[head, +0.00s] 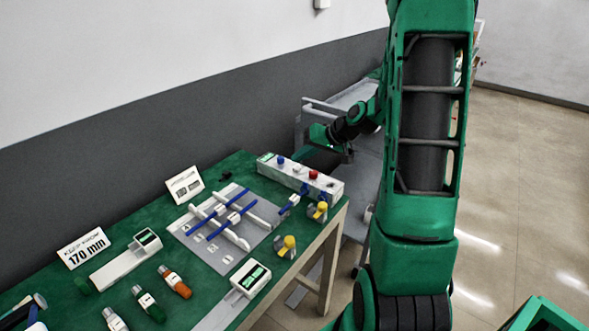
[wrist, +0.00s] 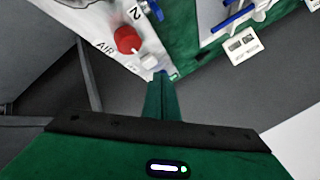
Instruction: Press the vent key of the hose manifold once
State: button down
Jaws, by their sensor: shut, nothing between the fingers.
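The hose manifold (head: 301,181) is a long white box along the far right edge of the green table, with a blue knob (head: 281,160) and a red knob (head: 313,174) on top. In the wrist view its white top (wrist: 92,22) carries the red knob (wrist: 127,40), the letters "AIR", a "2" and a small white key-like block (wrist: 148,61). I cannot read a vent label. My gripper (wrist: 162,76) is shut and empty, its tip close to the white block in the picture; contact cannot be told. In the head view my gripper (head: 304,154) is over the manifold's back side.
Yellow-topped fittings (head: 318,211) stand by the near right table edge. A grey cart (head: 318,120) stands behind the table. Instruments and coloured connectors lie at the front left.

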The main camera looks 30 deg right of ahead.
notch_tip(320, 180, up, 5)
jog(key=shift+f, duration=0.1)
dwell(0.4)
dwell(0.7)
jog(key=s+a+r+m+g+h, duration=0.1)
jog(key=s+a+g, duration=0.1)
jog(key=s, duration=0.9)
jog(key=s+a+g+h, duration=0.1)
jog(key=s+a+g, duration=0.1)
jog(key=s, duration=1)
jog(key=s+a+r+m+g+h, duration=0.1)
jog(key=s+g, duration=0.3)
jog(key=s, duration=0.8)
jog(key=shift+a+r+m+h, duration=0.3)
jog(key=shift+a+h, duration=0.1)
jog(key=shift+a, duration=0.05)
